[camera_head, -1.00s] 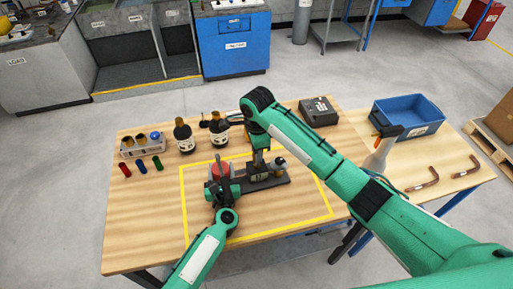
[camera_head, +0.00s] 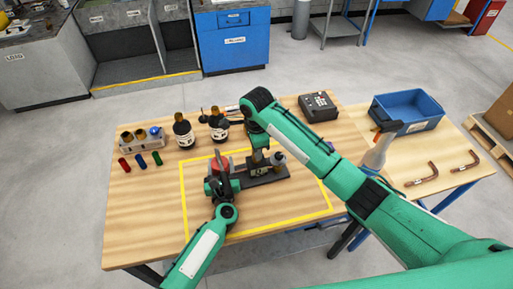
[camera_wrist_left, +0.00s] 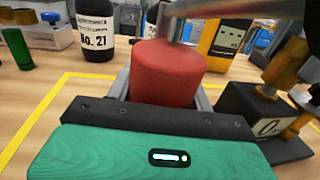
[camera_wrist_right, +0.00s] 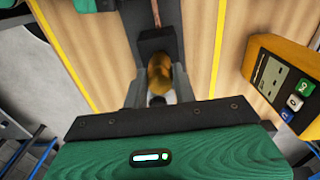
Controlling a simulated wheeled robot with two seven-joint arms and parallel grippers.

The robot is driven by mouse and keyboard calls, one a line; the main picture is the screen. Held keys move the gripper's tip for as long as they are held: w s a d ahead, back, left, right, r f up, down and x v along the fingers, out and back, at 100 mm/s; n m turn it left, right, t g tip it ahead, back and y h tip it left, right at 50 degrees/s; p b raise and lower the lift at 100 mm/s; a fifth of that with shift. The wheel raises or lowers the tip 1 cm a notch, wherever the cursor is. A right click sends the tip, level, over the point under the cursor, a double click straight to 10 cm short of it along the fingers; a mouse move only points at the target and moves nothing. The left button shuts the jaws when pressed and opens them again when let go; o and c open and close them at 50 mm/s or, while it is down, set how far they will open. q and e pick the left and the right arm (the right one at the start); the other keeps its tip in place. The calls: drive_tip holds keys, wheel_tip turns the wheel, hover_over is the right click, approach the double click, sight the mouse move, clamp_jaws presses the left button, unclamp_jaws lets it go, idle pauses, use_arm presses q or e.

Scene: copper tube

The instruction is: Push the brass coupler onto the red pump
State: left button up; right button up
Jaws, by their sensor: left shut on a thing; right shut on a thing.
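The red pump (camera_head: 221,165) stands within the yellow outline on the table. In the left wrist view the red pump (camera_wrist_left: 168,72) is a red cylinder between my left gripper's fingers. My left gripper (camera_head: 222,172) is shut on it. My right gripper (camera_head: 258,158) is just right of the pump, over the dark base (camera_head: 274,173). In the head view the arm and fingers largely hide the coupler. I cannot tell whether coupler and pump touch.
Two dark bottles (camera_head: 183,132) and a rack (camera_head: 141,140) stand behind at left, near small coloured cylinders (camera_head: 142,161). A black box (camera_head: 318,106), a blue bin (camera_head: 407,109) and bent copper tubes (camera_head: 422,175) lie to the right. The front left of the table is clear.

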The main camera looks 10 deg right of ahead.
drive_tip(key=shift+f, duration=0.65)
drive_tip(key=o, duration=1.1)
wheel_tip(320, 180, up, 12)
use_arm(q)
drive_tip(key=o, duration=1.5)
drive_tip(key=shift+c, duration=0.2)
drive_tip(key=shift+s, duration=0.1)
